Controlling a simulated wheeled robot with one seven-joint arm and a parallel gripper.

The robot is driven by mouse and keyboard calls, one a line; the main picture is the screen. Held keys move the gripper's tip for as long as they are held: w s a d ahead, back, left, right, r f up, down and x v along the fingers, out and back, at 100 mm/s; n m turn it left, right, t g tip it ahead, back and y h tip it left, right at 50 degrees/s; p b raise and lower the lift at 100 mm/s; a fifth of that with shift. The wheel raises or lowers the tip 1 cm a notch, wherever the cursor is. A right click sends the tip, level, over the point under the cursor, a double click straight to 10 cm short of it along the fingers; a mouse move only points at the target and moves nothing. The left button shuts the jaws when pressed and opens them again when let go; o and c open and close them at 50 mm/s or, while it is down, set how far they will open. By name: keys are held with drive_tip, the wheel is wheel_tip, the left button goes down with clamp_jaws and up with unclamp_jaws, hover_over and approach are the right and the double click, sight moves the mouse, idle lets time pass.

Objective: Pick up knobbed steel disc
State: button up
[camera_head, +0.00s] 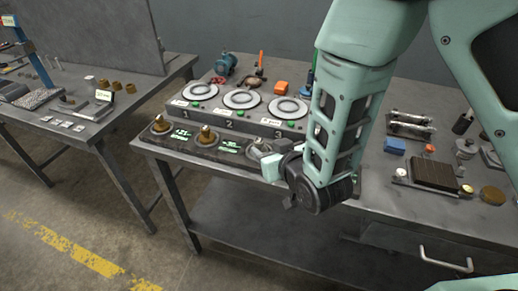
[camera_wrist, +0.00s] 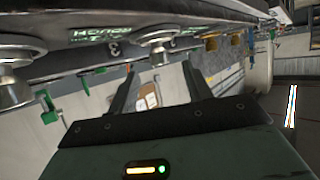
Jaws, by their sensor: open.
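Knobbed discs sit in a row on a dark labelled strip along the bench's front edge. In the head view, a steel disc with a knob (camera_head: 257,150) is at the strip's right, beside my wrist. Two brass-knobbed discs (camera_head: 161,124) (camera_head: 207,136) sit to its left. In the wrist view, one knobbed steel disc (camera_wrist: 155,42) shows beyond my fingers and another (camera_wrist: 15,75) is at the left edge. My gripper (camera_wrist: 158,78) is open, with nothing between its fingers. In the head view my arm hides the fingertips and part of the strip.
A grey box with three ringed plates (camera_head: 241,99) stands behind the strip. To the right are a blue block (camera_head: 394,146), a dark ribbed block (camera_head: 435,175) and other metal parts. A second table (camera_head: 75,120) stands at left, across a floor gap.

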sight(256, 141)
drive_tip(key=x, duration=0.2)
drive_tip(key=p+x, duration=0.1)
drive_tip(key=x, duration=0.2)
drive_tip(key=p+x, duration=0.1)
drive_tip(key=x, duration=0.2)
drive_tip(key=shift+w+f, duration=0.1)
drive_tip(key=shift+f, duration=0.25)
drive_tip(key=shift+c, duration=0.3)
clamp_jaws()
drive_tip(key=shift+r, duration=0.1)
